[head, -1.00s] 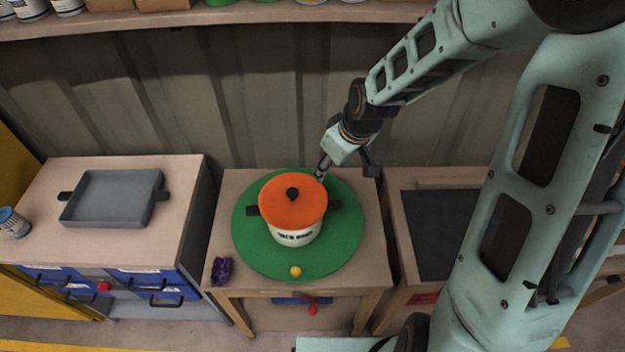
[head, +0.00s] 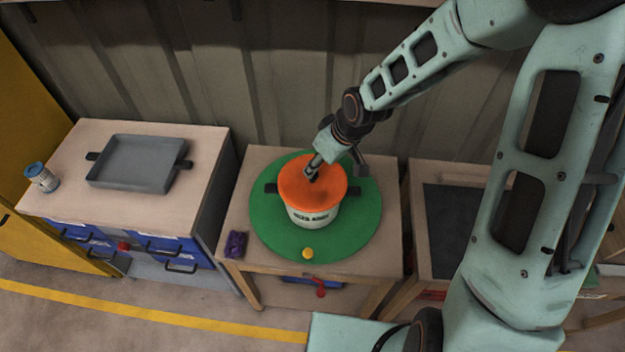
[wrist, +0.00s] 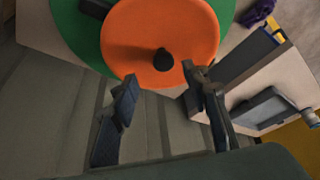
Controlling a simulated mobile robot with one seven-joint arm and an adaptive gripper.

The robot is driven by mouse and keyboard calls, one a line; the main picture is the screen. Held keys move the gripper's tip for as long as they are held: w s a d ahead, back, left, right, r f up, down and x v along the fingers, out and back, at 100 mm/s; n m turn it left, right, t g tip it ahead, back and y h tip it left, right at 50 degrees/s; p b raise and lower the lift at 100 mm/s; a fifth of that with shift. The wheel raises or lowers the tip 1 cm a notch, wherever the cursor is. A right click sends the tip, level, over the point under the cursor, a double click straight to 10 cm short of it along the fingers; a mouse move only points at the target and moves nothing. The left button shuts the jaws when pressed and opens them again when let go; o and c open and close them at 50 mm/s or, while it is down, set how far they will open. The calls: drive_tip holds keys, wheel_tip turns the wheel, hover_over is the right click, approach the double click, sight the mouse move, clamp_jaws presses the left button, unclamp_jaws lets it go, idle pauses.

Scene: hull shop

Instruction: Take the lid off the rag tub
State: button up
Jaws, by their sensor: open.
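The rag tub (head: 312,215) is a white pot with dark lettering and dark side handles. It stands upright on a round green mat (head: 262,222). Its orange lid (head: 328,188) sits on top and has a black knob, which my gripper largely hides in the head view. The knob (wrist: 163,60) shows clearly in the wrist view, on the orange lid (wrist: 150,25). My gripper (head: 312,176) is over the lid at the knob. In the wrist view my gripper (wrist: 160,80) has its fingers spread apart, with the knob between and slightly beyond the tips. Contact is not visible.
A yellow ball (head: 307,254) lies on the mat's front edge, and a purple cloth (head: 236,245) lies to its left. A grey tray (head: 140,165) and a blue-lidded can (head: 41,177) stand on the left cabinet. A dark-topped table (head: 448,225) is at the right.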

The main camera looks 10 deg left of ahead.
drive_tip(key=x, duration=0.4)
drive_tip(key=shift+s+a, duration=0.2)
drive_tip(key=shift+s, duration=0.15)
drive_tip(key=shift+w+a+f, duration=0.1)
drive_tip(key=shift+w+f, duration=0.05)
drive_tip(key=shift+f, duration=0.2)
clamp_jaws()
